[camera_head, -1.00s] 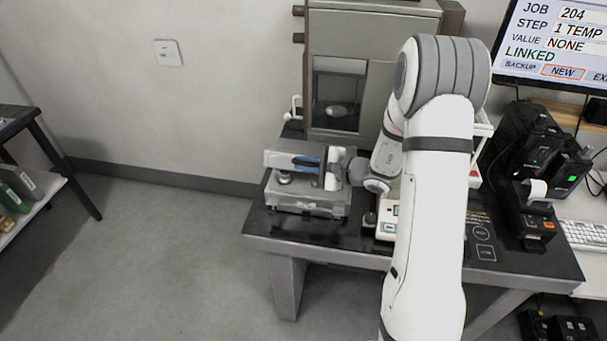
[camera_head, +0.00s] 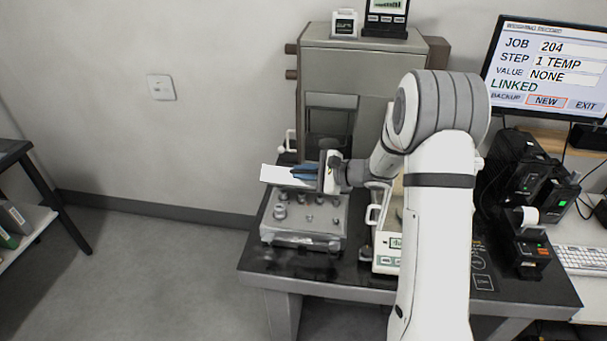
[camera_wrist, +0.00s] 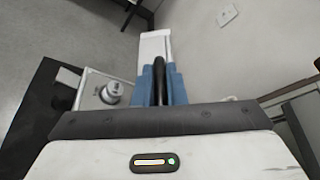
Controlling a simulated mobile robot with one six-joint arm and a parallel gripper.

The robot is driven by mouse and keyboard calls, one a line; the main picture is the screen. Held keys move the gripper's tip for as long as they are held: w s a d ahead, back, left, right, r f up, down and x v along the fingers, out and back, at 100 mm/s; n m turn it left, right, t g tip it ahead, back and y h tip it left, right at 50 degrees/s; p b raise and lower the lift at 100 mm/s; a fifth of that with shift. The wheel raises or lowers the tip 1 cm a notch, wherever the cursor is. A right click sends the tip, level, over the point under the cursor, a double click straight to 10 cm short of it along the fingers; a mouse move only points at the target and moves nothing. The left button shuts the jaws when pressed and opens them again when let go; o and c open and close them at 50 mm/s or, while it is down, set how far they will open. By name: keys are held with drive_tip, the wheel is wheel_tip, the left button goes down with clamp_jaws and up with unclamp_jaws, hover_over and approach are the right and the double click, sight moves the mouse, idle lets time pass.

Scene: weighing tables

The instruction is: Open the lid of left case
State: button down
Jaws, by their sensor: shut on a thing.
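The left case (camera_head: 303,240) is a grey metal box at the left end of the black table. Its lid (camera_head: 275,175) is raised off the box and shows as a pale strip above the rear part. Several metal weights (camera_head: 280,212) stand exposed inside the case. My gripper (camera_head: 305,171), with blue fingers, is shut on the lid above the case's back. In the wrist view the blue fingers (camera_wrist: 160,87) close around a dark narrow part, with the pale lid beyond them. One weight (camera_wrist: 113,92) shows left of the fingers. The lid's hinge is not clear.
A balance (camera_head: 388,262) stands right of the case, partly hidden by my arm. A tall grey cabinet (camera_head: 360,70) rises behind. A monitor (camera_head: 550,65), black devices (camera_head: 525,165) and a keyboard (camera_head: 590,260) are at the right. Floor left of the table is clear.

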drive_tip(key=c, duration=1.5)
unclamp_jaws()
